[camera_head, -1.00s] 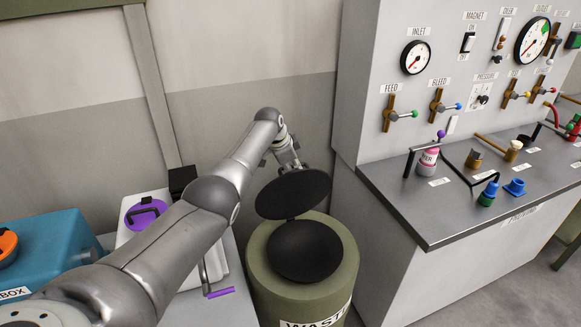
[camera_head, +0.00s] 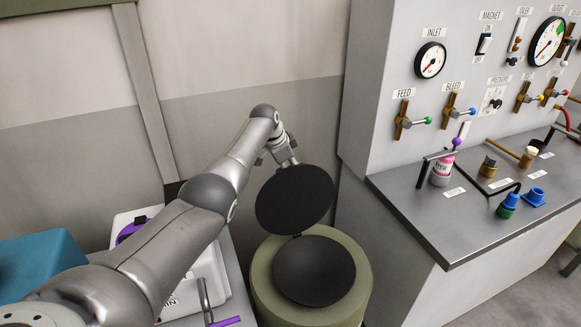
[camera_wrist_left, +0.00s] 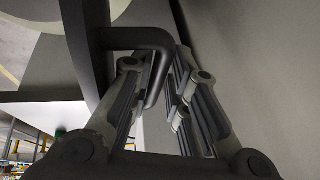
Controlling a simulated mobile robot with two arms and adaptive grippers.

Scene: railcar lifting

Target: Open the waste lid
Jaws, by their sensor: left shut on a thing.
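The waste bin (camera_head: 268,297) is an olive-green drum with a round dark opening (camera_head: 315,271) in its top. Its black round lid (camera_head: 294,201) stands steeply raised above the opening, its lower edge close to the far part of the drum top. My left gripper (camera_head: 286,162) is behind the lid's upper edge, partly hidden by it. In the left wrist view my left gripper (camera_wrist_left: 160,75) is shut on the lid's dark bent handle (camera_wrist_left: 145,38), which lies between the fingers. My right gripper is not in view.
A grey-topped bench (camera_head: 420,210) with a gauge-and-valve panel (camera_head: 450,60) stands right of the bin. A white case (camera_head: 200,277) and a teal box (camera_head: 42,262) lie at left. The wall (camera_head: 240,60) is close behind.

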